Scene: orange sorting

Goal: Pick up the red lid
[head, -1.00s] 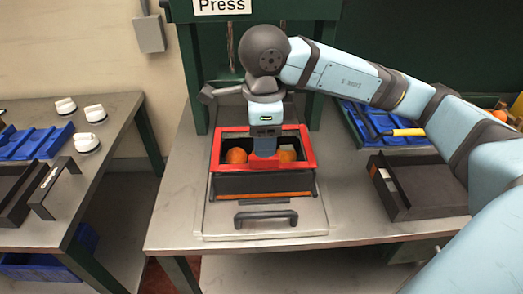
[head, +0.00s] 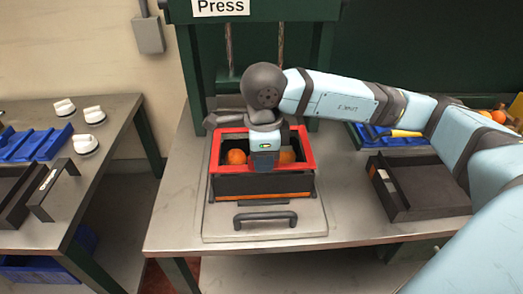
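The red lid (head: 304,148) is an open red frame on top of a dark box (head: 235,185). Oranges (head: 236,157) show through its opening on both sides of my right gripper. My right gripper (head: 263,163) comes down from above, over the middle of the lid's front part. Its lower end overlaps the front rim in this view. Its fingertips are hidden, so I cannot tell whether they touch or grip the lid. My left gripper is not in view.
The box stands on a grey plate with a dark handle (head: 265,218) on the metal table (head: 175,215). The green press (head: 190,85) rises behind it. A dark open tray (head: 415,190) is at right. Another table with white knobs and blue trays stands at left.

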